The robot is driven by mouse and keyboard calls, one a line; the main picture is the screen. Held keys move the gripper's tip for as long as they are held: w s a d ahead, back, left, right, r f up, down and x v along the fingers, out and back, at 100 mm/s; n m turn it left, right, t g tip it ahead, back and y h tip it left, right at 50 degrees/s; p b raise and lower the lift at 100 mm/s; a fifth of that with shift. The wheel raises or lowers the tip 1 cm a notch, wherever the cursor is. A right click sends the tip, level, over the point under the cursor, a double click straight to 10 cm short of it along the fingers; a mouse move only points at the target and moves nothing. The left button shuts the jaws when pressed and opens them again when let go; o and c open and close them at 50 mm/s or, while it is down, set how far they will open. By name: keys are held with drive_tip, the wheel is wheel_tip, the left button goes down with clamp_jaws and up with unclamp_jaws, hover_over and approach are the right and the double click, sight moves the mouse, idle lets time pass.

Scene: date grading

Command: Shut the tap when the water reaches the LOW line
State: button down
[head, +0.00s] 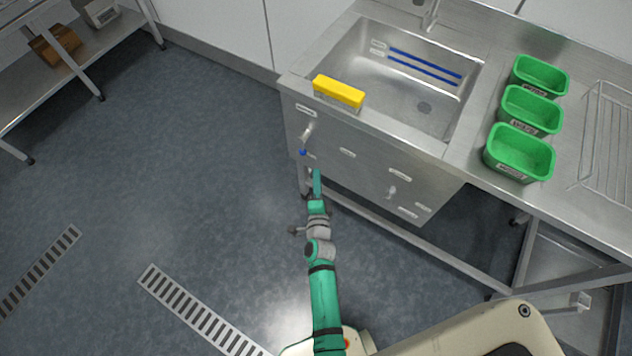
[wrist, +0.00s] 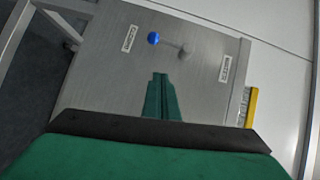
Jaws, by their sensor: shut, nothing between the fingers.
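The steel sink basin (head: 385,95) has two blue lines (head: 424,67) on its back wall, with small labels at their left ends. Its drain shows on the floor; I cannot make out a water surface. The spout (head: 430,16) stands behind the basin. On the front panel, a grey tap lever with a blue knob (head: 302,152) hangs downward; the knob also shows in the wrist view (wrist: 153,38), with a label on either side of the lever. My green gripper (head: 317,172) is shut and empty, just below and right of the knob, apart from it; its fingers show in the wrist view (wrist: 160,80).
A yellow block (head: 338,91) sits on the basin's front-left rim. A second small lever (head: 391,192) is on the panel to the right. Green tubs (head: 519,153) and a wire rack (head: 608,130) stand on the counter's right. The floor (head: 180,180) left of the sink is clear.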

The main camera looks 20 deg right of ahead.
drive_tip(key=w+f, duration=0.1)
drive_tip(key=w, duration=0.8)
idle(0.4)
